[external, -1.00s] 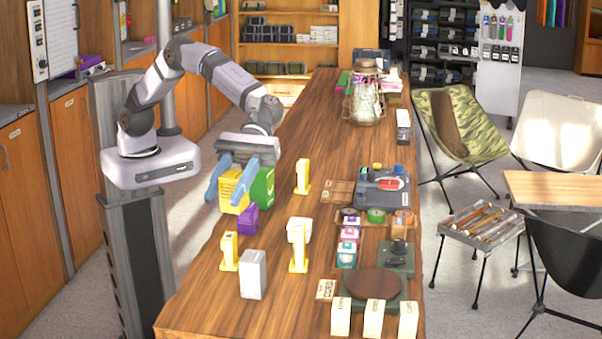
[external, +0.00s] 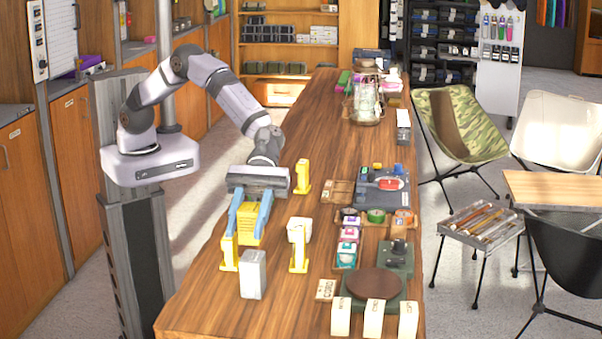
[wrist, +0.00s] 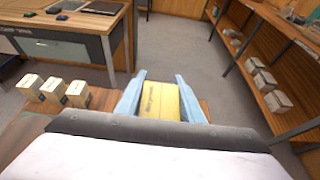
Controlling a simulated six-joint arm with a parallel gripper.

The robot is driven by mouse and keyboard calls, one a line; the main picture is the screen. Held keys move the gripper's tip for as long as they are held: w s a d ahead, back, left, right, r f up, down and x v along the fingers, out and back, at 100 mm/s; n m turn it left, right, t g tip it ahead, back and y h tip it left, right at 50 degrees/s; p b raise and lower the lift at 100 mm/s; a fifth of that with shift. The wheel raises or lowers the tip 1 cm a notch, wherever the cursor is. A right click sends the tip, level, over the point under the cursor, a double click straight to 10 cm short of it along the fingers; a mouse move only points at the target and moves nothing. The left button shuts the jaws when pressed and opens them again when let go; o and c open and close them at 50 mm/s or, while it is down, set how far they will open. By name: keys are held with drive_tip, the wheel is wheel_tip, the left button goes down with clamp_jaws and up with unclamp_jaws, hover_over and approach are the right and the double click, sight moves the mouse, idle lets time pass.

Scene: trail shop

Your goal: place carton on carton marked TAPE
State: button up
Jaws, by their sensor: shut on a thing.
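My gripper (external: 250,212) is shut on a yellow carton (external: 249,229), one blue finger on each side, above the left part of the wooden counter. In the wrist view, the yellow carton (wrist: 160,103) sits between the fingers (wrist: 163,84), with dark print on its face. Three cream cartons with dark labels stand at the counter's near right end: left (external: 341,317), middle (external: 374,318) and right (external: 408,319). Their lettering is too small to read surely, so I cannot tell which is marked TAPE. My gripper is well to their left and farther back.
Yellow stands (external: 229,253) (external: 299,250) and a white upright box (external: 253,274) are close to my gripper. A round brown board (external: 374,283) lies behind the cream cartons. Small goods fill the counter's right side. The counter's front left is bare.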

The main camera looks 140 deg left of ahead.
sight(248, 236)
drive_tip(key=shift+f+p, duration=0.35)
drive_tip(key=shift+f, duration=1.5)
drive_tip(key=shift+f, duration=0.1)
drive_tip(key=shift+f, duration=0.15)
drive_tip(key=o, duration=1.1)
drive_tip(key=shift+r, duration=0.2)
drive_tip(key=b+v, duration=0.3)
drive_tip(key=v, duration=0.9)
drive_tip(key=shift+r, duration=0.1)
